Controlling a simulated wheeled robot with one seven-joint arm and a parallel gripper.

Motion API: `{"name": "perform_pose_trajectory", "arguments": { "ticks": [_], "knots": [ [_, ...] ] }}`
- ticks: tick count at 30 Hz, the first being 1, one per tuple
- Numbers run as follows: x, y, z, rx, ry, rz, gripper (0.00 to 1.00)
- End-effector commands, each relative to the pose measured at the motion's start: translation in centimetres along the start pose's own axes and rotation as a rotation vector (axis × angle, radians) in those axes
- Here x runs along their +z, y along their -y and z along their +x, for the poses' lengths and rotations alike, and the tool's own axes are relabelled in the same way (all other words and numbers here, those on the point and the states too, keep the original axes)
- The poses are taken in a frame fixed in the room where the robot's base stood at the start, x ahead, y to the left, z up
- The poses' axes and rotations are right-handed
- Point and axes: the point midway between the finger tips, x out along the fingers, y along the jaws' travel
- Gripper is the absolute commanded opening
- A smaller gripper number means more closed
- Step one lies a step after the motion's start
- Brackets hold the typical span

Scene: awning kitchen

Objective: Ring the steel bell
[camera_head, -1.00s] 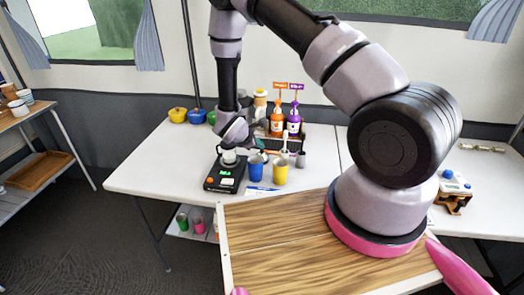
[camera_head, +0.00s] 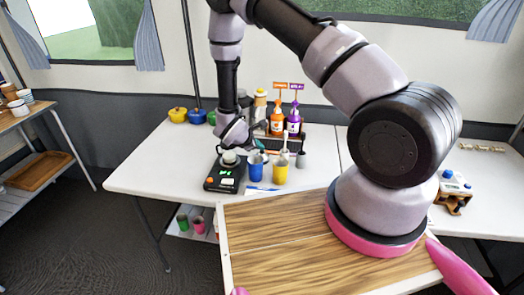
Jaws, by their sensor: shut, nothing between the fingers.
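I cannot make out a steel bell for certain. A small pale rounded piece (camera_head: 229,158), too small to identify, sits on a black device (camera_head: 222,178) with a green display, at the left part of the white table (camera_head: 150,165).
A yellow cup (camera_head: 280,174) stands right of the blue one. Orange (camera_head: 277,122) and purple (camera_head: 294,122) bottles with signs stand in a dark rack behind. Lidded yellow (camera_head: 178,115) and blue pots are at the back left. The table's front left is clear.

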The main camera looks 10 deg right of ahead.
Motion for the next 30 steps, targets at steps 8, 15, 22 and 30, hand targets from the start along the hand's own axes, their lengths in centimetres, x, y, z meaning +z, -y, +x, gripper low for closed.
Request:
{"name": "perform_pose_trajectory", "arguments": {
  "ticks": [8, 15, 22, 30],
  "knots": [
    [0.2, -0.2, -0.3, 0.0, 0.0, 0.001, 0.0],
    [0.8, -0.8, -1.1, 0.0, -0.001, 0.001, 0.0],
    [0.8, -0.8, -1.1, 0.0, 0.0, 0.0, 0.0],
    [1.6, -1.6, -2.2, 0.001, 0.0, 0.002, 0.0]
  ]
}}
